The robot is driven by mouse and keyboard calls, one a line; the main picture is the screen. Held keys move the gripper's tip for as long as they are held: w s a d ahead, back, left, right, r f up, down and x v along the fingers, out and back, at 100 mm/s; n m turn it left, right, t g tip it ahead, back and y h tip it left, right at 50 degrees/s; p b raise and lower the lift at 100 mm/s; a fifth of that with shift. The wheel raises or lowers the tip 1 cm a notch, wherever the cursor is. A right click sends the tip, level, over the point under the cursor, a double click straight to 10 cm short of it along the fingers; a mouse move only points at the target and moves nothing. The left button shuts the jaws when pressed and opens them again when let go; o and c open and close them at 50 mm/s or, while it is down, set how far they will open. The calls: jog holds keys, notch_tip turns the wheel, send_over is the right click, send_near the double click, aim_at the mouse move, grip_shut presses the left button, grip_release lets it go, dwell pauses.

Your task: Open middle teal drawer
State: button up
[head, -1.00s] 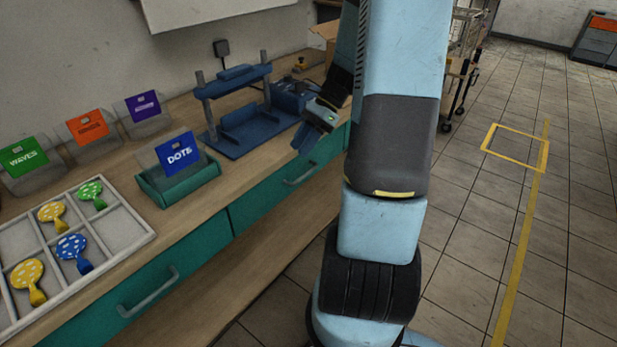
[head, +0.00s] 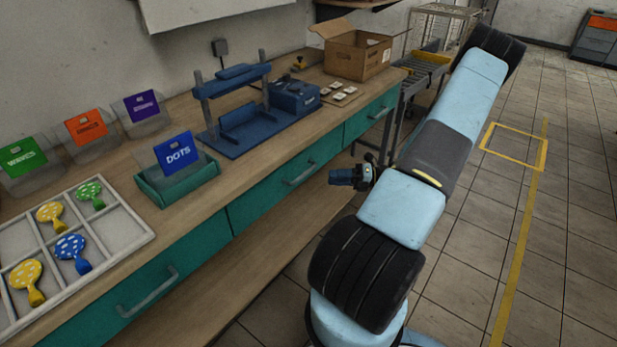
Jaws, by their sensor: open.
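The middle teal drawer (head: 265,196) is in the front of the workbench and looks shut.
Other teal drawers, left (head: 150,284) and right (head: 370,114), flank the middle one and look shut. On the bench stand a blue press (head: 235,110), a teal card holder (head: 178,180), a paddle tray (head: 130,243) and a cardboard box (head: 357,55). Open floor lies right.

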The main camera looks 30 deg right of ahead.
jog(key=s+d+f+m+t+h, duration=0.1)
jog(key=d+f+m+t+h, duration=0.1)
jog(key=d+f+m+t, duration=0.35)
jog(key=w+a+r+m, duration=0.1)
jog(key=w+a+r, duration=0.1)
jog(key=w+a, duration=0.7)
jog(key=shift+w+a+r, duration=0.15)
jog(key=shift+w+a, duration=0.15)
jog(key=shift+a, duration=0.75)
grip_shut()
